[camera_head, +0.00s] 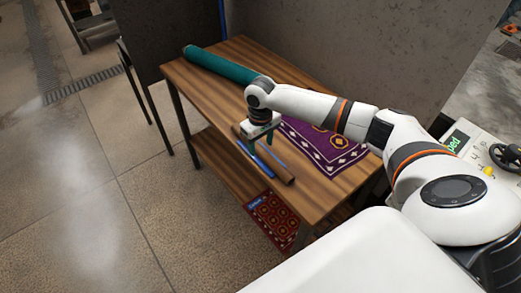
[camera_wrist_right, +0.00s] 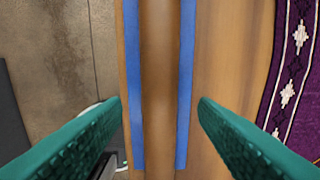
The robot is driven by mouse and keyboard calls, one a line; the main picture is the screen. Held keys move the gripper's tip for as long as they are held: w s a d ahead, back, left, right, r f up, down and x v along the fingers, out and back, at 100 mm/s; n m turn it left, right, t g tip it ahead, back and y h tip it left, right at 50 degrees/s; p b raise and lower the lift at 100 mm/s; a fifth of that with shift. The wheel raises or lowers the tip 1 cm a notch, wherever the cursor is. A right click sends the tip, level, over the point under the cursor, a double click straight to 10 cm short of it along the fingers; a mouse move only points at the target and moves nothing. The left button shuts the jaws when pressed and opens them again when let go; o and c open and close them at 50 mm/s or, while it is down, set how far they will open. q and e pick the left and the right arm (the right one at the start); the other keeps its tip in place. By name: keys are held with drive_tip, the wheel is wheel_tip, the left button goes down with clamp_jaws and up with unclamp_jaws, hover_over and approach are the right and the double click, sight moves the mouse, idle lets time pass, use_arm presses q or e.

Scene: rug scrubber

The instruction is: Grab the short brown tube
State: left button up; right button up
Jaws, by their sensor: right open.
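The short brown tube (camera_head: 284,177) lies near the front edge of the wooden table, partly hidden under my right gripper (camera_head: 259,138). In the right wrist view the brown tube (camera_wrist_right: 160,70) runs top to bottom through the middle, with a blue strip (camera_wrist_right: 132,75) on its left and another blue strip (camera_wrist_right: 187,60) on its right. The green fingers of my right gripper (camera_wrist_right: 159,102) are open, one to each side of the tube and apart from it in the picture. How far they are above it I cannot tell. My left gripper is not in view.
A purple patterned rug (camera_head: 325,150) lies on the wooden table (camera_head: 205,85) right of the tube. A long teal roll (camera_head: 215,64) lies toward the back. A red patterned rug (camera_head: 271,218) is on the lower shelf. A grey panel (camera_head: 330,45) stands behind the table.

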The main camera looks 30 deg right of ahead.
drive_tip(key=shift+f, duration=0.9)
drive_tip(key=shift+c, duration=0.3)
drive_tip(key=c, duration=1)
drive_tip(key=shift+r, duration=0.1)
